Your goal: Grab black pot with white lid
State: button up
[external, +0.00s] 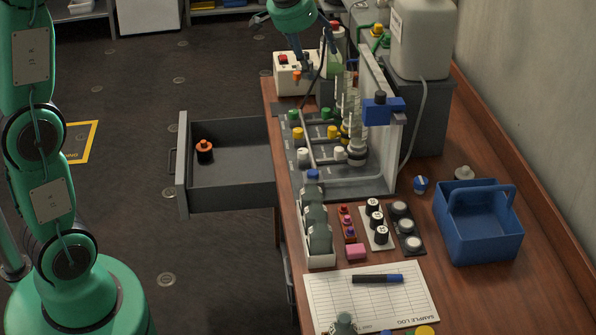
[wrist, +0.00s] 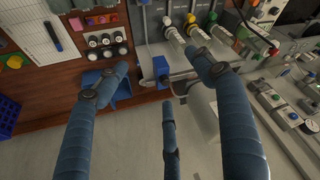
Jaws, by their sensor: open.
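Several small round pots stand in two short rows on the wooden bench, left of the blue caddy. One row, on a white strip, has black pots with white tops (external: 375,220). The row beside it, on a dark strip, has dark pots with broad white lids (external: 405,226).
An upright apparatus panel (external: 378,140) with pipes and coloured valves stands beyond the pots. A blue caddy (external: 478,250) is on the right. A rack of grey bottles (external: 318,235) and a sample log sheet (external: 372,300) are nearby. An open drawer (external: 230,140) holds an orange-capped jar.

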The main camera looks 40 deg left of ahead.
jog(key=w+d+f+p, duration=0.3)
jog(key=w+d, duration=0.4)
jog(key=w, duration=0.4)
jog(key=m+g+p, duration=0.1)
jog(key=m+p, duration=0.1)
jog(key=p, duration=0.6)
send_over(464, 170)
jog(key=s+a, duration=0.1)
jog(key=s, duration=0.4)
notch_tip(464, 170, down, 26)
jog(key=shift+x, duration=4.25)
jog(key=shift+w+d, duration=0.15)
jog(key=shift+w, duration=0.05)
jog(key=shift+p+x, duration=0.4)
jog(key=shift+x, duration=2.1)
